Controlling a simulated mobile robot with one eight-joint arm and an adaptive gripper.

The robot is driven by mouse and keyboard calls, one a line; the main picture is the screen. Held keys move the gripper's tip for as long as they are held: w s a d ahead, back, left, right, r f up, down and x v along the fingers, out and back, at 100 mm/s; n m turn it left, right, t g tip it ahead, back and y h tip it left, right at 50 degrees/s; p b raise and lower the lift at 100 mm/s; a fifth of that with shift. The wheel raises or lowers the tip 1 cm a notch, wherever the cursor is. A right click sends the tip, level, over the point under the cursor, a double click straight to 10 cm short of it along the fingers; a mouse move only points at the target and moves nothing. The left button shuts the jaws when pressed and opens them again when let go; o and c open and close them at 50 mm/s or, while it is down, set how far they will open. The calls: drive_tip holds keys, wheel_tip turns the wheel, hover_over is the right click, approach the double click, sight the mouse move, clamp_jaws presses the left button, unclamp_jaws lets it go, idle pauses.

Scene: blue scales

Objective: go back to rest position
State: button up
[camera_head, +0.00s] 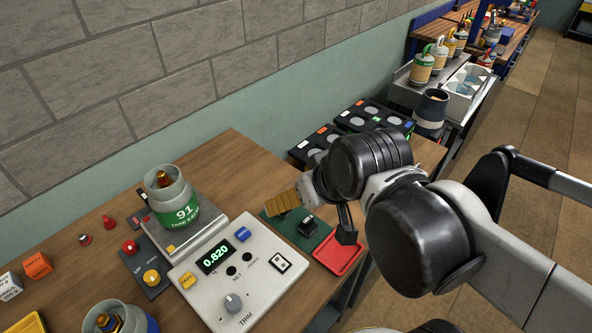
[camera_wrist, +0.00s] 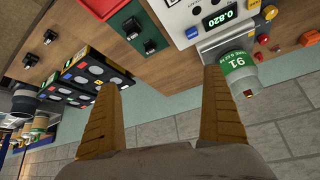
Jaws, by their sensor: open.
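My gripper (camera_wrist: 160,120) is open and empty; its two tan ribbed fingers stand wide apart in the wrist view. In the head view one finger of my gripper (camera_head: 283,203) shows above the green mat, in front of the wall side of the table. My black and grey arm reaches in from the right. A grey canister with a green label reading 91 (camera_head: 176,200) stands upright on the scale plate (camera_head: 190,243), apart from my gripper. The canister also shows in the wrist view (camera_wrist: 235,66). The control panel (camera_head: 236,276) displays 0.820.
A green mat (camera_head: 305,238) with black blocks and a red tray (camera_head: 340,252) lie under my gripper. Another canister (camera_head: 118,318) stands at the front left, near orange and white cubes. Black cases (camera_head: 372,117) stand behind. A brick wall (camera_head: 150,60) bounds the table.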

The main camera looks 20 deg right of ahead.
drive_tip(key=shift+s+d+m+h, duration=0.4)
drive_tip(key=shift+s+d, duration=0.15)
drive_tip(key=shift+d, duration=0.2)
drive_tip(key=shift+f, duration=0.15)
wheel_tip(320, 180, down, 8)
drive_tip(key=b, duration=0.8)
drive_tip(key=shift+o, duration=0.3)
idle(3.5)
